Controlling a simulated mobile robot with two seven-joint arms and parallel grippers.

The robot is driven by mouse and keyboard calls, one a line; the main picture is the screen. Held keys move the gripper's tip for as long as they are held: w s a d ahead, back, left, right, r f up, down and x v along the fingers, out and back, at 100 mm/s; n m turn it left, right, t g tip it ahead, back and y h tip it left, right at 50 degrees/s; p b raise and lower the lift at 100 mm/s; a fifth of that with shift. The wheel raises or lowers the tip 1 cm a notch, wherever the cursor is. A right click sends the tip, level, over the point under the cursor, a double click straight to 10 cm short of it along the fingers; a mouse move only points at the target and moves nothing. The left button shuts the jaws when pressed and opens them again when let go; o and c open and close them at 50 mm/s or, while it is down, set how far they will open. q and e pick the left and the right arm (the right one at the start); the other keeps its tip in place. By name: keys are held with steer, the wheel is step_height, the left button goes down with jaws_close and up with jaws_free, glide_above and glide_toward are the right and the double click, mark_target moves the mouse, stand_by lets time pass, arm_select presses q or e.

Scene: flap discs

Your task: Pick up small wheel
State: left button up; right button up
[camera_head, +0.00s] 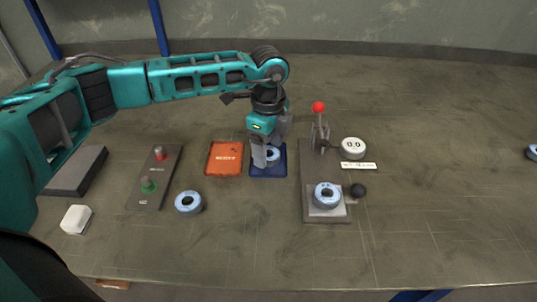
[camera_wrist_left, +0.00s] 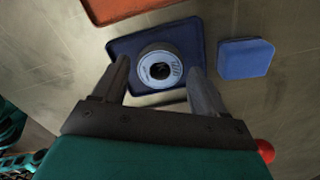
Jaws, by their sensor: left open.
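My left gripper (camera_head: 269,150) is open and points down over a dark blue tray (camera_head: 270,174). A small light-blue wheel (camera_head: 272,155) with a dark centre hole lies on this tray. In the left wrist view the wheel (camera_wrist_left: 158,70) sits between the two spread fingers of the left gripper (camera_wrist_left: 159,67), with space on both sides. One finger partly hides it in the head view. Similar wheels lie on the table (camera_head: 189,202), on a lever fixture's plate (camera_head: 327,195) and at the far right edge (camera_head: 532,152). My right gripper is not in view.
An orange box (camera_head: 224,158) lies left of the tray. The lever fixture (camera_head: 312,165) with a red knob (camera_head: 318,107) stands to the right, beside a round gauge (camera_head: 353,148). A button panel (camera_head: 155,178) is left. A blue block (camera_wrist_left: 245,58) lies near the tray.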

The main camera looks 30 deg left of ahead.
arm_select(q)
steer(key=shift+f, duration=0.55)
steer(key=shift+r, duration=0.1)
steer(key=c, duration=0.9)
